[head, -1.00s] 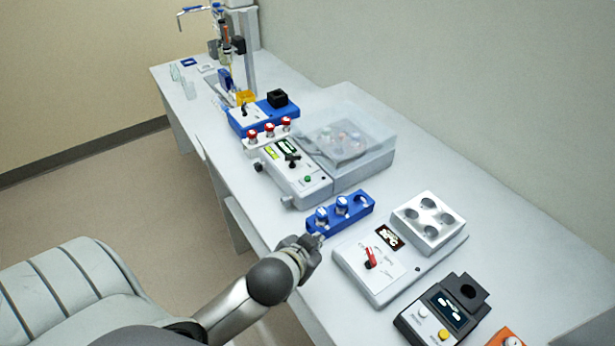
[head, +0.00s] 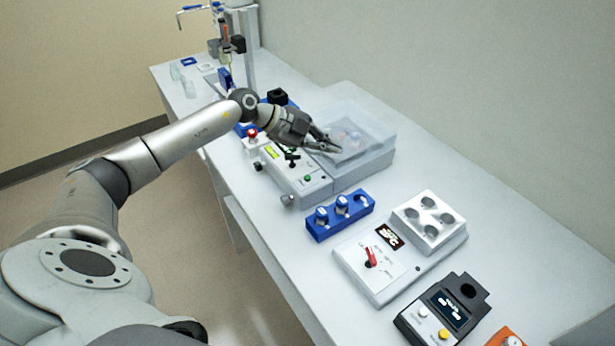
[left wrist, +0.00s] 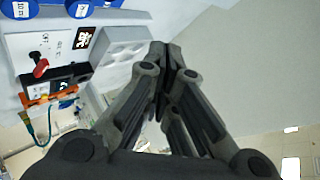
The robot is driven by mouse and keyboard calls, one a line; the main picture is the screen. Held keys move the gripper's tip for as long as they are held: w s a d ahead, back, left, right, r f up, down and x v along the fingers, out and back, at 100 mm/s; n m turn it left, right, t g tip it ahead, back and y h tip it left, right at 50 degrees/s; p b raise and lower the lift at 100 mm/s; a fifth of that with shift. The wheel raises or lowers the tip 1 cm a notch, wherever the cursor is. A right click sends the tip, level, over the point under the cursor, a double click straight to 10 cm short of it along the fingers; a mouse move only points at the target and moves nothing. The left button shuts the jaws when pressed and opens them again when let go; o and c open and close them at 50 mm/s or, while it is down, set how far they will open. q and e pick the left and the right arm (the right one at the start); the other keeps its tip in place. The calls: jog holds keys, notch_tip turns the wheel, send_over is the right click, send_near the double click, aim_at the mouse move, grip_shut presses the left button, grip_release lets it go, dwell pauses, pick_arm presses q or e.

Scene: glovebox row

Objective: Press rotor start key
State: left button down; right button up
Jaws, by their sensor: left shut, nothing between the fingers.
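The rotor machine is a pale grey box with a clear lid (head: 375,150) over a rotor and a front control panel (head: 315,188). The panel has a small green button (head: 307,178), a black knob (head: 291,155) and a lit display (head: 271,152); any lettering is too small to read. My left gripper (head: 334,147) is shut and empty, above the lid's near side, up and to the right of the green button. Its closed fingers also show in the left wrist view (left wrist: 172,62). My left arm hides part of the machine's far side. My right gripper is not in view.
Nearer are a blue rack (head: 350,208) with capped vials, a white device with a red lever (head: 371,258) and a block with wells (head: 429,221), and a dark display unit (head: 443,309). A red-capped vial (head: 252,134) stands near my arm. Bare bench lies along the wall.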

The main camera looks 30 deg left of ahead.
pick_arm(q)
jog(key=shift+n+g+y, duration=0.3)
jog(key=shift+g+y, duration=0.3)
jog(key=shift+y, duration=0.1)
jog(key=a, duration=0.2)
jog(key=s+a, duration=0.1)
jog(key=a, duration=0.1)
jog(key=shift+a+f, duration=0.15)
jog(key=shift+a, duration=0.25)
jog(key=shift+f, duration=0.15)
jog(key=b, duration=0.7)
send_over(308, 178)
jog(key=f, duration=0.6)
jog(key=shift+s+d+f, duration=0.2)
jog(key=shift+s+f, duration=0.05)
jog(key=shift+f, duration=0.1)
jog(key=shift+f+b, duration=0.3)
jog(key=shift+f, duration=0.6)
jog(key=shift+f, duration=0.15)
jog(key=shift+f, duration=0.3)
